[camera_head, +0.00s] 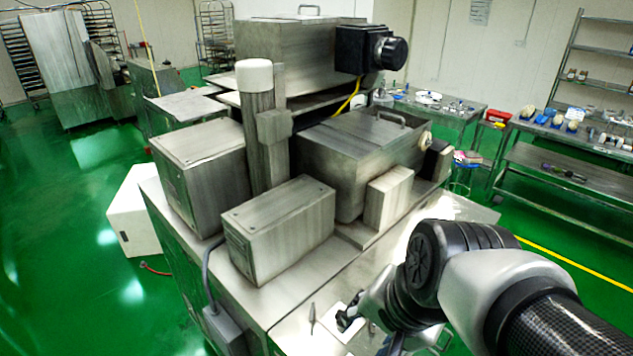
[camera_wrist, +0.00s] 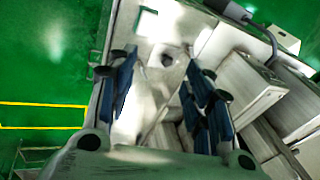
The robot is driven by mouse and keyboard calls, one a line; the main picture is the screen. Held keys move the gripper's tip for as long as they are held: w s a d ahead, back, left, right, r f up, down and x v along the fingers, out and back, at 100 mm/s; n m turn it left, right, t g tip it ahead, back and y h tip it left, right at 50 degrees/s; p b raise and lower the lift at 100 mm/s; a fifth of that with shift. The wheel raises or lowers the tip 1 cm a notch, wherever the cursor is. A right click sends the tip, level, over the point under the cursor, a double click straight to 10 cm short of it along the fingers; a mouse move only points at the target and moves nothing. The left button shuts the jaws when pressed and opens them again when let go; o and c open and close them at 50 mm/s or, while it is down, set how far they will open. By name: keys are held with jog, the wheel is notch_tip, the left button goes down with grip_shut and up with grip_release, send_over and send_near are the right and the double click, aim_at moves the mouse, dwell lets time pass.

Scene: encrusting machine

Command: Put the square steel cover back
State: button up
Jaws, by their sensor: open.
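My gripper (camera_head: 349,318) hangs low over the front deck of the steel machine (camera_head: 285,322). Its fingers also show in the wrist view (camera_wrist: 160,66), spread apart with nothing between them. A pale, flat, square-looking patch (camera_head: 337,326) lies on the deck beside the fingers, partly hidden by them. In the wrist view a light plate-like surface with a dark round spot (camera_wrist: 166,60) shows between and beyond the fingers. I cannot tell for sure whether this is the square steel cover.
Two steel boxes (camera_head: 282,230) (camera_head: 203,170) and a white-capped column (camera_head: 254,78) rise behind the deck. A small pointed piece (camera_head: 312,318) stands left of my gripper. Loaded tables (camera_head: 440,108) and a shelf bench (camera_head: 565,165) stand at right.

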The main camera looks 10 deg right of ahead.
jog(key=s+n, duration=0.1)
jog(key=n, duration=0.2)
jog(key=s+n, duration=0.2)
jog(key=n, duration=0.1)
jog(key=s+d+r+n+h, duration=0.1)
jog(key=s+n, duration=0.1)
jog(key=n, duration=0.1)
jog(key=shift+s+r+t, duration=0.1)
jog(key=shift+s+t, duration=0.15)
jog(key=shift+t, duration=0.05)
notch_tip(320, 180, down, 13)
jog(key=b, duration=1.3)
jog(key=shift+r, duration=0.15)
